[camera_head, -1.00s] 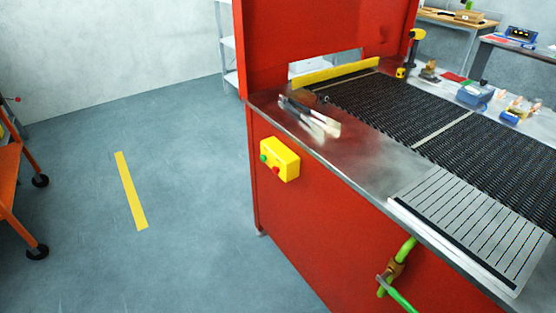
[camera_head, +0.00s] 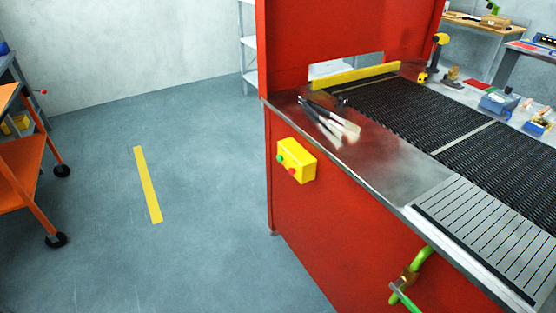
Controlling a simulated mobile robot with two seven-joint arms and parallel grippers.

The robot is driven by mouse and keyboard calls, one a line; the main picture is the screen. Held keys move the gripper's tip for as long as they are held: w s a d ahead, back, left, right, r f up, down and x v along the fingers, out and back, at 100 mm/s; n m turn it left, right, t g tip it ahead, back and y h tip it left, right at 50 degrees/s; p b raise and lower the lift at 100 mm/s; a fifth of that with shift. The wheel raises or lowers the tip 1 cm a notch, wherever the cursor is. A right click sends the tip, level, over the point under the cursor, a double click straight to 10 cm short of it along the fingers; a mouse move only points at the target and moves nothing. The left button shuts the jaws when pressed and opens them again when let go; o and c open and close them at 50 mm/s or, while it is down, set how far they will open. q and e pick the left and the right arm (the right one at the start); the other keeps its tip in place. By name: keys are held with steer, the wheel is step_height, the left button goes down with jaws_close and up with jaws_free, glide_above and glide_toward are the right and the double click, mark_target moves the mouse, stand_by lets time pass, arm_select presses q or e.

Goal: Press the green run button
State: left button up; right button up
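The green run button (camera_head: 281,158) is a small round knob on the left face of a yellow control box (camera_head: 303,160). The box is fixed to the red side panel of the belt machine, below its metal top. A red button (camera_head: 292,172) sits on the same box, lower and to the right of the green one. Neither of my grippers shows in the head view, and nothing touches the box.
The red machine (camera_head: 330,230) carries a black mesh belt (camera_head: 400,110). Brushes (camera_head: 325,122) lie on its metal edge. An orange cart (camera_head: 30,165) stands left. Grey floor with a yellow strip (camera_head: 148,185) is clear between.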

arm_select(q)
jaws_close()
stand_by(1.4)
